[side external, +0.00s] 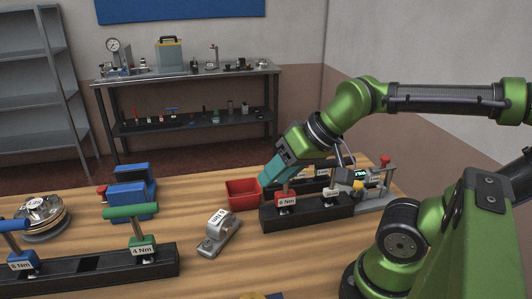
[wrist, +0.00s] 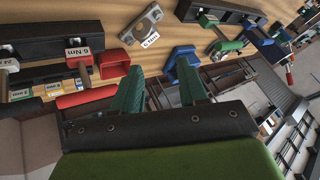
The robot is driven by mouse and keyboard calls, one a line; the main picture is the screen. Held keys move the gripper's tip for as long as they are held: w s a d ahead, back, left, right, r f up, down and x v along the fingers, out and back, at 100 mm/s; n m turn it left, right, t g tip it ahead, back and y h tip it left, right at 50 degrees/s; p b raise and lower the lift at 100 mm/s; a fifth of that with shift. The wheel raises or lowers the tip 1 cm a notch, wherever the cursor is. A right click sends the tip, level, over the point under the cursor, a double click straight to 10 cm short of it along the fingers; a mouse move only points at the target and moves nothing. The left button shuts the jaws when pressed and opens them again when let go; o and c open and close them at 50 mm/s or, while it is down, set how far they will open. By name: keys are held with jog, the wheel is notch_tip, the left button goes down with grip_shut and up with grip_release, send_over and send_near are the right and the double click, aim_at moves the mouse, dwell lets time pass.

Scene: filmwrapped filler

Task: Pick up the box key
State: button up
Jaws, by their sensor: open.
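I cannot tell for certain which thing is the box key. T-handled keys stand in black racks: one with a green handle (side external: 131,211) above a 4 Nm tag, and one with a blue handle (side external: 12,225) at the far left. A red 6 Nm block (side external: 285,202) sits in the right rack and also shows in the wrist view (wrist: 78,56). My gripper (side external: 267,182) has teal fingers and is above the table beside the red bin, near the right rack. In the wrist view my gripper (wrist: 160,90) has its fingers apart with nothing between them.
The red bin (side external: 242,186) stands behind the right rack (side external: 320,211). A grey labelled fitting (side external: 214,239) lies mid-table, with a blue stand (side external: 133,190) and round metal device (side external: 42,217) to the left. Bare wood (side external: 200,275) lies at the front middle.

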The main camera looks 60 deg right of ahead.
jog(key=o, duration=0.3)
notch_tip(320, 180, up, 6)
jog(key=r+m+g+h, duration=0.1)
jog(key=m+g+h, duration=0.4)
jog(key=m, duration=1.8)
send_over(335, 162)
jog(key=s, duration=0.2)
jog(key=y, duration=0.1)
jog(key=shift+g, duration=0.3)
jog(key=x, duration=0.7)
jog(key=a+x, duration=0.1)
jog(key=x, duration=0.3)
jog(key=shift+w+a+f, duration=0.1)
jog(key=shift+w+f, duration=0.05)
jog(key=shift+f, duration=0.15)
jog(key=shift+a+x, duration=0.2)
jog(key=shift+x, duration=1.1)
jog(key=shift+a+x, duration=0.25)
jog(key=shift+x, duration=1)
